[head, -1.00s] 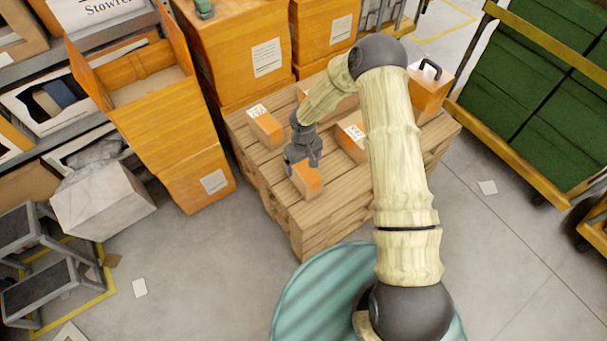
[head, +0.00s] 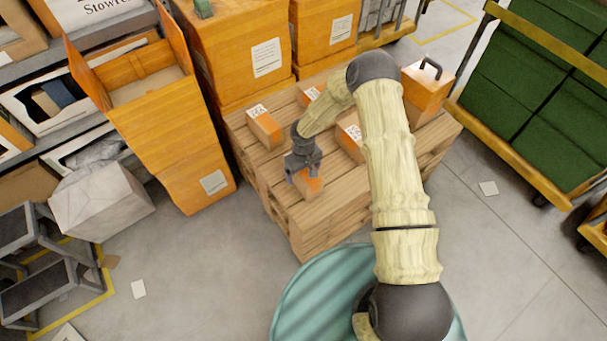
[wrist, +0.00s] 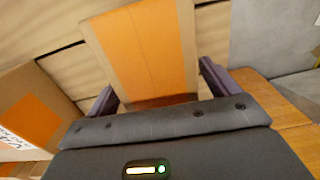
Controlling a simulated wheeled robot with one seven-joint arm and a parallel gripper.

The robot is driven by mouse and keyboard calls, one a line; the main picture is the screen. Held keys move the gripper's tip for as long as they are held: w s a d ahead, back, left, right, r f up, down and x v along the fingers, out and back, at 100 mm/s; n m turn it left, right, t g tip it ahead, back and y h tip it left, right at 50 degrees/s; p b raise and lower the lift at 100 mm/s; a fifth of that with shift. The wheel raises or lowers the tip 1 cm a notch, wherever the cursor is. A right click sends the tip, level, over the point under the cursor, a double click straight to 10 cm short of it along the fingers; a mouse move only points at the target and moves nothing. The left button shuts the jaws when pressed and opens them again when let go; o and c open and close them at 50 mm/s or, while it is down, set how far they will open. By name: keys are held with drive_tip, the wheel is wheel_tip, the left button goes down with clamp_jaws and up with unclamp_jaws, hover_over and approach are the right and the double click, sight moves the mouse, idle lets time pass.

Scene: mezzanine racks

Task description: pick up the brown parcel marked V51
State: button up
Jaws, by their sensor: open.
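Small brown parcels with orange tops stand on a wooden pallet stack (head: 335,210). One parcel (head: 311,186) near the front left edge sits directly under my gripper (head: 303,172). In the wrist view this parcel (wrist: 145,50) shows a broad orange band and lies between the two open fingers. No marking on it is readable. Other parcels stand behind it: one at the left (head: 264,128), one in the middle (head: 350,138) partly behind my arm, and one at the back (head: 311,94). Their white labels are too small to read for certain.
An orange box with a black handle (head: 426,90) stands at the pallet's right. Tall orange cartons (head: 243,50) stand behind. An open orange bin (head: 155,115) is at the left. A cart with green crates (head: 540,85) is at the right.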

drive_tip(key=c, duration=1.4)
drive_tip(key=shift+o, duration=0.2)
drive_tip(key=shift+r, duration=0.1)
wheel_tip(320, 180, up, 10)
drive_tip(key=shift+f+p, duration=0.1)
drive_tip(key=shift+p, duration=0.7)
